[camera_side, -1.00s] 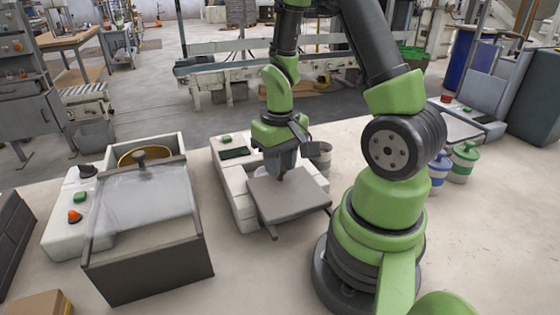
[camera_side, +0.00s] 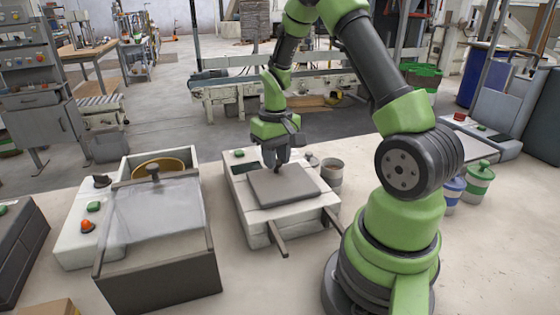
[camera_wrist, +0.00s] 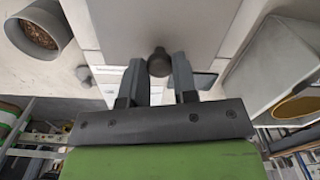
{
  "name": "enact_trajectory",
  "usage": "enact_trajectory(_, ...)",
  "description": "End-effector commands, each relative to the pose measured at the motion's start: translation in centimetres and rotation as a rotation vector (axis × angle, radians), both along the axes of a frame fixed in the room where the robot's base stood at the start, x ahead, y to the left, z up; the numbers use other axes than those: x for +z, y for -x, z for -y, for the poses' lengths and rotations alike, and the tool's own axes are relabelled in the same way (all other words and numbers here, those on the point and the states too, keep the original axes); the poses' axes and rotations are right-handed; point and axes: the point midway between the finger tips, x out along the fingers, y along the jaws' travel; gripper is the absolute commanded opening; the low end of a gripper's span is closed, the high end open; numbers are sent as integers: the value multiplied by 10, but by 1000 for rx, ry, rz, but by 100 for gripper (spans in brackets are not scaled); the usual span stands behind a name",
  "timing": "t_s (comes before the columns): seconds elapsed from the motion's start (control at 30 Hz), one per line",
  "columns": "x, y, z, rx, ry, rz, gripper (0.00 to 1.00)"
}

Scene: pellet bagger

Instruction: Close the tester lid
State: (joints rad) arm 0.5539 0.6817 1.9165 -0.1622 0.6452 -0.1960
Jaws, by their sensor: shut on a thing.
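The tester (camera_side: 248,215) is the white box in the middle of the table, with a dark display and a green button. Its flat grey lid (camera_side: 290,192) lies over the top, and bare rails (camera_side: 277,238) stick out past its front edge. My gripper (camera_side: 276,165) points down at the lid and is shut on the lid's dark knob (camera_wrist: 159,62), which shows between the two fingers in the wrist view. The fingers hide most of the knob in the side view. I cannot tell whether the lid is fully at its back end.
Left stands an open-backed unit (camera_side: 160,285) with a clear cover, knob and brass bowl. A grey cup (camera_side: 331,175) stands close right of the tester; a cup of brown pellets shows in the wrist view (camera_wrist: 40,28). Lidded blue and green pots (camera_side: 478,182) stand right of my base.

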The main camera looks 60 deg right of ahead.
Motion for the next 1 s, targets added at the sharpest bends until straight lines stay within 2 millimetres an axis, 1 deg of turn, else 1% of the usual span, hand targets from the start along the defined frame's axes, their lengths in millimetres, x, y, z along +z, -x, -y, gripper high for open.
enact_trajectory(0.03,1,-4,3,6,11,15,0)
enact_trajectory(0.23,1,-4,3,7,14,18,0)
enact_trajectory(0.27,1,-4,3,6,14,18,31)
enact_trajectory(0.3,1,-4,3,6,14,18,40)
enact_trajectory(0.37,1,-4,3,5,13,16,52)
enact_trajectory(0.63,1,-3,3,4,10,13,52)
enact_trajectory(0.73,8,-3,3,3,11,15,52)
enact_trajectory(0.87,29,-3,3,3,14,18,52)
enact_trajectory(1.0,58,-3,3,4,15,19,52)
